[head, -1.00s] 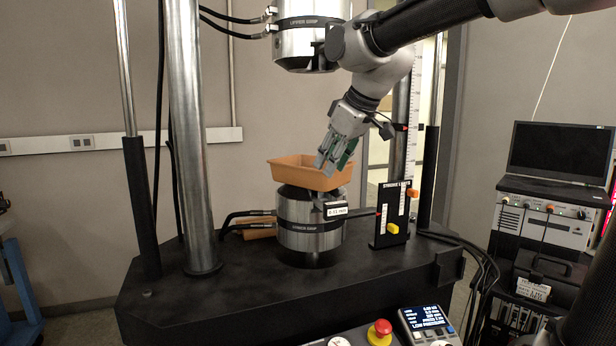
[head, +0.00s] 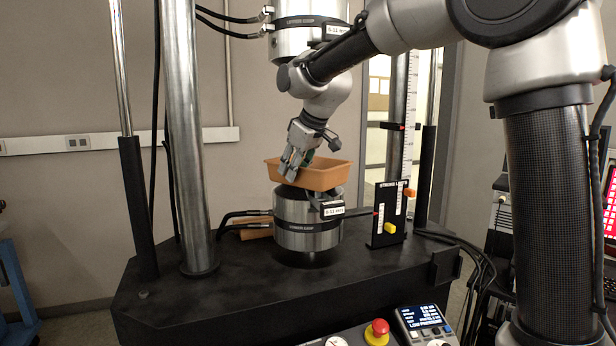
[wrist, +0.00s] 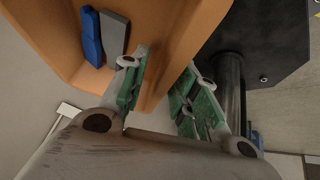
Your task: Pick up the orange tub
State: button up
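The orange tub (head: 325,178) sits on top of the lower grip cylinder in the head view. My gripper (head: 296,166) reaches down from above at the tub's near left rim, with one finger in front of the outer wall. In the wrist view, the tub (wrist: 180,25) fills the upper middle. My gripper (wrist: 167,62) has its green-padded fingers spread, one on the inner side of a tub wall and one on the outer side. A gap shows between them. A blue piece (wrist: 91,38) and a grey piece (wrist: 115,35) lie inside the tub.
The lower grip cylinder (head: 308,215) stands on the black machine base (head: 220,300). The upper grip (head: 300,40) hangs above. A thick steel column (head: 184,130) stands left.

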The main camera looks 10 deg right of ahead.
jog(key=shift+f, duration=0.1)
grip_shut()
dwell(0.4)
